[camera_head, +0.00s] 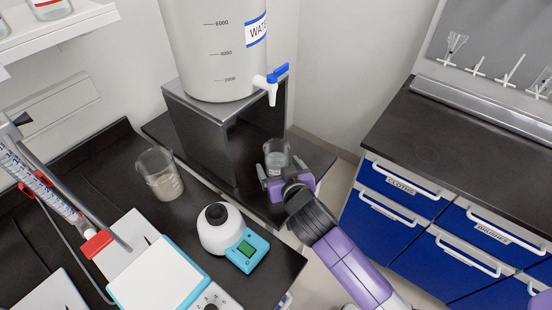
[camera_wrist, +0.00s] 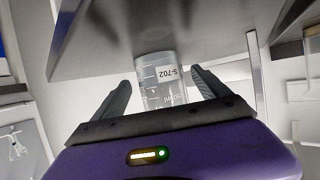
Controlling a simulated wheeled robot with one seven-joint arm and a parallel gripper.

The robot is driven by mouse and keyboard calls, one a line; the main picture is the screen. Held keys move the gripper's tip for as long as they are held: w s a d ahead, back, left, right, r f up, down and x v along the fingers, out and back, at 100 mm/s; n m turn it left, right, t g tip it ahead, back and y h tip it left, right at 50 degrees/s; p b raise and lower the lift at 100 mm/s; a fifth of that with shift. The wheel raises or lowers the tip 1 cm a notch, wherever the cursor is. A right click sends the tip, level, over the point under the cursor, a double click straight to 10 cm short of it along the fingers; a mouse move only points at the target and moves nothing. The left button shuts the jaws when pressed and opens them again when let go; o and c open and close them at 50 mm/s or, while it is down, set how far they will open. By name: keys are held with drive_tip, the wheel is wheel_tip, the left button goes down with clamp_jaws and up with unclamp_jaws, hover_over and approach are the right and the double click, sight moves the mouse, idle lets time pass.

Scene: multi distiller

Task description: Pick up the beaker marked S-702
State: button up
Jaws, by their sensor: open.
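The beaker marked S-702 (camera_wrist: 160,85) stands between the fingers of my gripper (camera_wrist: 161,92) in the wrist view, with its label facing the camera. My gripper is open, with one finger on each side of the beaker. In the head view the beaker (camera_head: 277,152) is clear glass and sits beside the dark metal stand, below the tap. My gripper (camera_head: 275,172) is right at it there. The lower part of the beaker is partly hidden by my gripper in the head view.
A large white water tank (camera_head: 215,50) with a blue-handled tap (camera_head: 273,82) rests on the metal stand (camera_head: 205,125). Another beaker (camera_head: 160,175) stands on the dark bench at the left. A white and teal device (camera_head: 228,235) sits nearer. Blue drawers (camera_head: 400,195) are at the right.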

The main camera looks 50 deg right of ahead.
drive_tip(key=shift+x, duration=1.75)
drive_tip(key=shift+r, duration=0.1)
drive_tip(key=c, duration=1.7)
clamp_jaws()
drive_tip(key=shift+r, duration=0.2)
